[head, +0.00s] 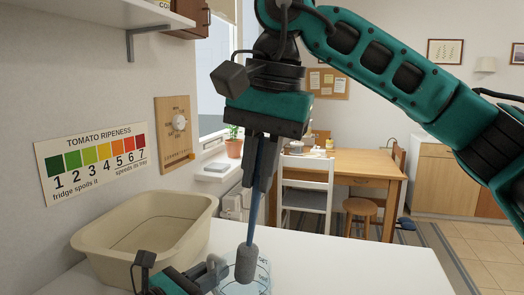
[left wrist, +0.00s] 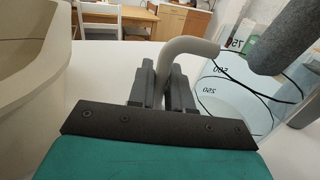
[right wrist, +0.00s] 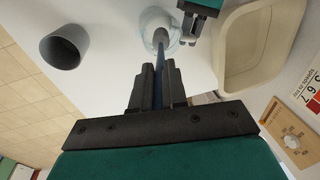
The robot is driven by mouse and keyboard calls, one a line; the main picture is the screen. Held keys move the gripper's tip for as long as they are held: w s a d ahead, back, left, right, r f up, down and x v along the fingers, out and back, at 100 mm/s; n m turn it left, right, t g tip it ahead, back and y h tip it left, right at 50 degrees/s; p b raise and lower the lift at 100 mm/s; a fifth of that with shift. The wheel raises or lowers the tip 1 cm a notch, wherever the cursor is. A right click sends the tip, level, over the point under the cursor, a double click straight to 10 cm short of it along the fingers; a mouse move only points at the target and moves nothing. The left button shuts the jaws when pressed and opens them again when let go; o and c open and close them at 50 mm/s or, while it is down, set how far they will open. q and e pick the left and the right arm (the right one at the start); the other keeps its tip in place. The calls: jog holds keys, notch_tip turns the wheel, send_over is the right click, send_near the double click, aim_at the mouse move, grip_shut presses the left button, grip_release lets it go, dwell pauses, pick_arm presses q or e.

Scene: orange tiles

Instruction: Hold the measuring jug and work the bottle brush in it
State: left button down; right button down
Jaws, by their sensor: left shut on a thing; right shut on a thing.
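The clear measuring jug (head: 262,284) stands on the white counter at the bottom of the head view. Its grey curved handle (left wrist: 185,48) is between the fingers of my left gripper (left wrist: 165,88), which is shut on it. My right gripper (head: 262,165) is shut on the blue handle of the bottle brush (head: 252,205), which points down. The grey brush head (head: 246,264) is at the jug's mouth; in the left wrist view it shows by the rim (left wrist: 286,38). How far it reaches inside is unclear. The jug's base is cut off in the head view.
A beige basin (head: 88,245) stands left of the jug, close to my left gripper. A grey cup (right wrist: 64,46) stands on the counter on the jug's other side. The counter (head: 385,268) right of the jug is bare in the head view.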

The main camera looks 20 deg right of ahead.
aim_at(249, 237)
jog(key=shift+w+a+f, duration=0.15)
jog(key=shift+w+f, duration=0.15)
jog(key=shift+f, duration=1.45)
jog(key=shift+w+a+f, duration=0.2)
jog(key=shift+w+f, duration=0.15)
jog(key=shift+f, duration=1.45)
jog(key=shift+w+a+f, duration=0.15)
jog(key=shift+w+f, duration=0.15)
jog(key=shift+f, duration=1.45)
jog(key=shift+s, duration=0.1)
